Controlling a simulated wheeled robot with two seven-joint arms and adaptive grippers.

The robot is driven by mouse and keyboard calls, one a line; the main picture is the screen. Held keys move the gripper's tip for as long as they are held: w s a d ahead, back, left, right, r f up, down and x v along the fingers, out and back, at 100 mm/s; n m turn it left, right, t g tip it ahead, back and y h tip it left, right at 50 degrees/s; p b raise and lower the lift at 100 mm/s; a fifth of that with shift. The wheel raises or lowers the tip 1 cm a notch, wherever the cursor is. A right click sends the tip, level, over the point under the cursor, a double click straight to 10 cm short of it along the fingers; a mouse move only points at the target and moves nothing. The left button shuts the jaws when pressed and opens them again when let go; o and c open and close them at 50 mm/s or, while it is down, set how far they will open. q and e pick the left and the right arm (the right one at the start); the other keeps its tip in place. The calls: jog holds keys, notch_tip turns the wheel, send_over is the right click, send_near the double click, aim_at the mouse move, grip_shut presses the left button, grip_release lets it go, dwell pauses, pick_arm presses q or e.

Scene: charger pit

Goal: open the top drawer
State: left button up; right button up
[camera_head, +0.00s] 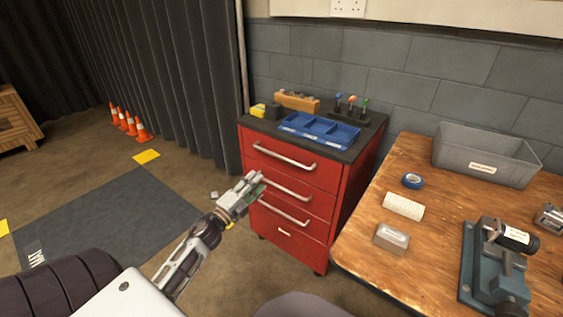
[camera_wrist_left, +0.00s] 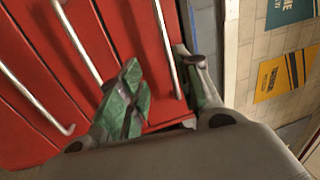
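The red drawer cabinet (camera_head: 345,197) stands against the grey wall with its drawers shut. Its top drawer (camera_head: 300,174) carries a pale bar handle (camera_head: 284,156), and more handles sit below. My left gripper (camera_head: 254,183) is in front of the cabinet's left side, below the top handle's left end, hiding part of the second handle. In the left wrist view the gripper (camera_wrist_left: 165,98) is open, with a green-padded finger on the left. The rightmost handle (camera_wrist_left: 166,50) ends between the fingers in the picture; contact cannot be told. My right gripper is out of view.
A blue tray (camera_head: 320,128) and small tools stand on the cabinet top. A wooden workbench (camera_head: 370,247) on the right holds a grey bin (camera_head: 483,158), tape and a vise (camera_head: 490,265). Orange cones (camera_head: 130,125) stand at the far left.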

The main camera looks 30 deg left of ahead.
aim_at(279, 157)
pick_arm(q)
jog(key=shift+d+r+m, duration=0.15)
jog(key=shift+r+m, duration=0.15)
jog(key=shift+r, duration=0.15)
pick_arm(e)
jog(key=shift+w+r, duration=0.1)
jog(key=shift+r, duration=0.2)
pick_arm(q)
jog(key=shift+w, duration=0.15)
jog(key=shift+w+d+r+b, duration=0.15)
jog(key=shift+w+r+b, duration=0.3)
jog(key=shift+w, duration=1.75)
jog(key=shift+w+d+r+b, duration=0.2)
jog(key=shift+w+r+b, duration=0.2)
jog(key=shift+w, duration=1.8)
jog(key=shift+w+d+r+b, duration=0.15)
jog(key=shift+w+r+b, duration=0.3)
jog(key=shift+w, duration=1.75)
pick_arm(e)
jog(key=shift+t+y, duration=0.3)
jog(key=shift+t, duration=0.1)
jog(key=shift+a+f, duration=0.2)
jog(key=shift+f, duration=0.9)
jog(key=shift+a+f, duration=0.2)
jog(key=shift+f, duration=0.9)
pick_arm(q)
grip_shut()
